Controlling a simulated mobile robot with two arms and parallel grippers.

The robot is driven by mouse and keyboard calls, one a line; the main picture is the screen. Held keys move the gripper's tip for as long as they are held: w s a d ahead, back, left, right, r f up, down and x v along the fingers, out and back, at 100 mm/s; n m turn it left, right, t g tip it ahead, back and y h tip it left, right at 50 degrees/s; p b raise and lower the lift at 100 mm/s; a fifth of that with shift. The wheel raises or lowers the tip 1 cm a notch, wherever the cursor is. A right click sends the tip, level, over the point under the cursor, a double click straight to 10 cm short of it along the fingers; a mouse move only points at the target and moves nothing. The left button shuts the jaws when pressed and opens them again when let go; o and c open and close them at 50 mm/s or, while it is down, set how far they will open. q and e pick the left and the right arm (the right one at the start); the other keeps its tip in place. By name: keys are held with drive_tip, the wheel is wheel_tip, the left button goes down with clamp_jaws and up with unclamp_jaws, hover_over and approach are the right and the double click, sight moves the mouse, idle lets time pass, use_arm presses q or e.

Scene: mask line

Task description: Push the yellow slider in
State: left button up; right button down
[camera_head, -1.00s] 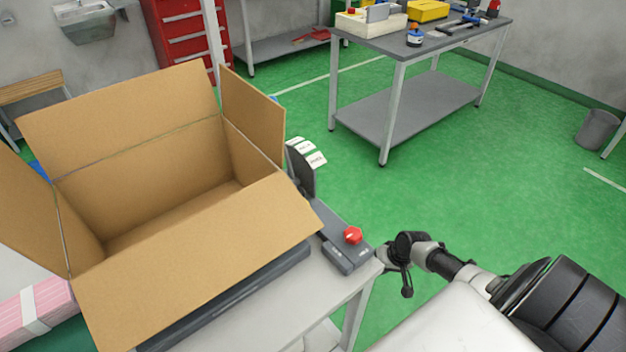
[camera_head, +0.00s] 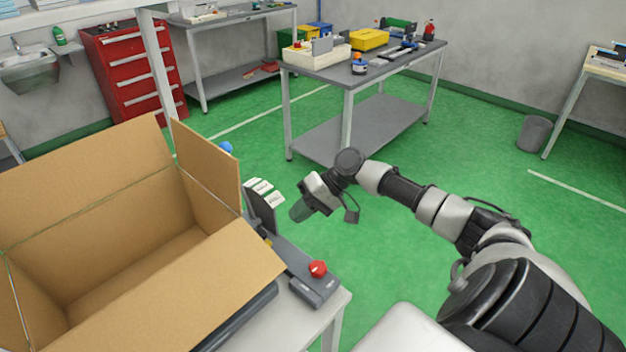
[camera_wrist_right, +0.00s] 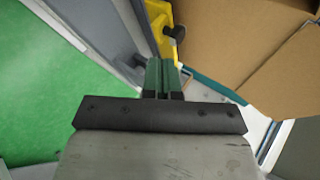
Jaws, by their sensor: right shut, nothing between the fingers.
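The yellow slider (camera_wrist_right: 158,18) shows at the top of the right wrist view, with a dark knob beside it, next to a grey upright part. In the head view only a small yellow bit (camera_head: 268,243) shows between the cardboard box flap and the grey device (camera_head: 290,260); the rest is hidden. My left gripper is not in view.
An open cardboard box (camera_head: 130,250) stands on the table just left of the device, its flap overhanging. A red button (camera_head: 318,268) sits on the device's near end. Green floor (camera_head: 400,250) is free to the right. A grey workbench (camera_head: 350,78) stands behind.

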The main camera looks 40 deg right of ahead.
sight(262, 237)
drive_tip(key=w+a+f+p, duration=0.1)
drive_tip(key=w+a+f, duration=0.1)
drive_tip(key=a, duration=0.3)
drive_tip(key=shift+w+a+f+p, duration=0.15)
drive_tip(key=shift+p, duration=0.2)
drive_tip(key=a, duration=0.1)
drive_tip(key=a+p, duration=0.2)
drive_tip(key=a, duration=0.1)
drive_tip(key=shift+s, duration=0.25)
drive_tip(key=shift+a, duration=0.15)
